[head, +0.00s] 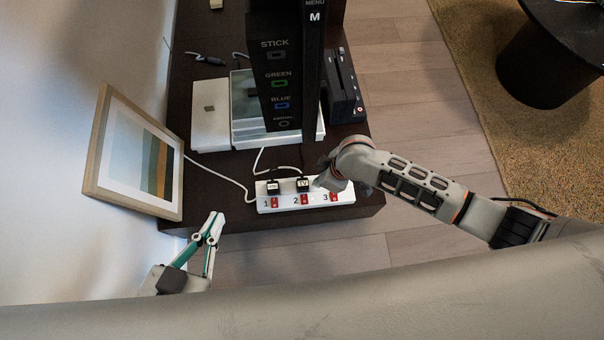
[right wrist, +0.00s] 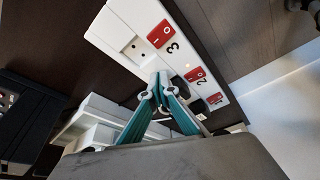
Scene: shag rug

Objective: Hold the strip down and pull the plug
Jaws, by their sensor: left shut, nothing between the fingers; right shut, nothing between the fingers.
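A white power strip (head: 350,194) lies along the near edge of the dark cabinet top, with red switches numbered 1, 2 and 3. Black plugs sit at outlets 1 (head: 273,187) and 2, the latter labelled TV (head: 303,185). Outlet 3 shows empty in the right wrist view (right wrist: 133,48). My right gripper (right wrist: 160,78) is shut and empty over the strip, between outlet 3 and the TV plug; I cannot tell whether it touches. My arm hides its fingertips in the head view. My left gripper (head: 214,220) is shut and empty, left of the strip and in front of the cabinet.
A framed picture (head: 100,150) leans at the wall on the left.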

